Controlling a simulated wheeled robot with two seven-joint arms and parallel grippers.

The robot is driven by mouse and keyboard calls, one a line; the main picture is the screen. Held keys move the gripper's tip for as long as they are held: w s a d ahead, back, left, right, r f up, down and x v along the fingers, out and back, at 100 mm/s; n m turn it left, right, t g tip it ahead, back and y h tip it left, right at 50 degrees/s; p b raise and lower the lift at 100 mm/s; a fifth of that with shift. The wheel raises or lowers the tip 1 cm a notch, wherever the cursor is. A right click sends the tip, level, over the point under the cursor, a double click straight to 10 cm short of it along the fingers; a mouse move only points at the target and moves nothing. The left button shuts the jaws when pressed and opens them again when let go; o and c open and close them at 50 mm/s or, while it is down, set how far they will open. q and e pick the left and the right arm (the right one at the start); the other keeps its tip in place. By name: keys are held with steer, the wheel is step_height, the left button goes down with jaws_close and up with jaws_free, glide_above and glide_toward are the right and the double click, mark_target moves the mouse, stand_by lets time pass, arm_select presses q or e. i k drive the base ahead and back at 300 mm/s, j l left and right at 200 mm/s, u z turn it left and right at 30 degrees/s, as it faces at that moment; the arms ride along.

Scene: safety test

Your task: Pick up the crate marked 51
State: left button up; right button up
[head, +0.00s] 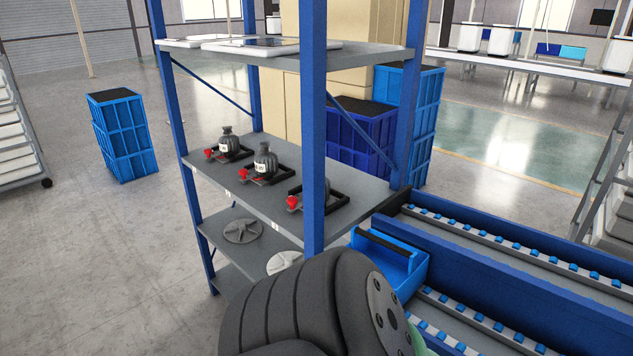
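No number 51 is readable on any crate in the head view. A small open blue crate (414,268) with a dark front edge stands at the near end of the conveyor, right of the shelf's front post. A stack of blue crates (122,138) stands alone on the floor at the left. Darker blue crates (352,142) and brighter blue crates (428,112) are stacked behind the shelf, partly hidden by its posts. A dark, ribbed arm link of mine fills the bottom centre and may cover part of the small crate. Neither gripper is in view.
A blue-post shelf (313,130) stands in front. Its middle board holds several dark flask-like parts (266,164) in frames with red knobs; round grey parts (243,231) lie below. A blue roller conveyor (500,262) runs right.

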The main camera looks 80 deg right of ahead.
mark_target(405, 266)
steer(key=z, duration=3.2)
